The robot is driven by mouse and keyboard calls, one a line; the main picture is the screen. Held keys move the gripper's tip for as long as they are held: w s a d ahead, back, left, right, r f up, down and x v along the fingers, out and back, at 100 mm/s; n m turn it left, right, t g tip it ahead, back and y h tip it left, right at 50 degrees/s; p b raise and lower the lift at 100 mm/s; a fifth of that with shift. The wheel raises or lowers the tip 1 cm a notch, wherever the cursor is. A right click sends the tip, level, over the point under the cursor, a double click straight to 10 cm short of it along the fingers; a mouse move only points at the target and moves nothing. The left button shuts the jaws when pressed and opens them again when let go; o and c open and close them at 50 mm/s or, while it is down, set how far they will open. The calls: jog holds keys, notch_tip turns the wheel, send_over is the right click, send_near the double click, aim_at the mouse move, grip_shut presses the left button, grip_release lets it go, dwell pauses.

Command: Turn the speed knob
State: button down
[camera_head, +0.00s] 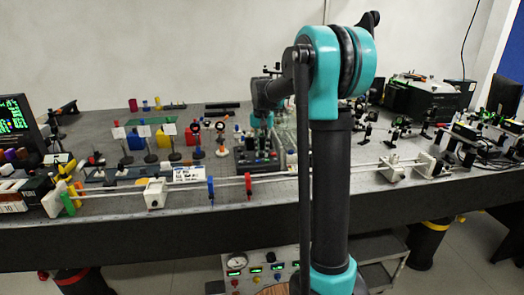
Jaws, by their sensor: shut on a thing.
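A dark control box (258,168) with several small knobs and buttons stands on the bench, left of my upright arm link. My gripper (264,147) points down over the top of this box, below the teal wrist. It is shut on a small knob on the box, which the fingers mostly hide. The knob's markings and its turn angle are too small to read. I cannot tell from this view which of the knobs is labelled speed.
A long rail with blue and red discs (211,190) runs along the bench's front edge. Several optics mounts (197,139) stand left of the box. A black instrument (430,98) stands at the back right. A panel with a gauge (237,261) sits below the bench.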

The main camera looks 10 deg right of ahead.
jog(key=shift+m, duration=0.4)
jog(key=c, duration=1.4)
grip_release()
jog(key=shift+c, duration=0.2)
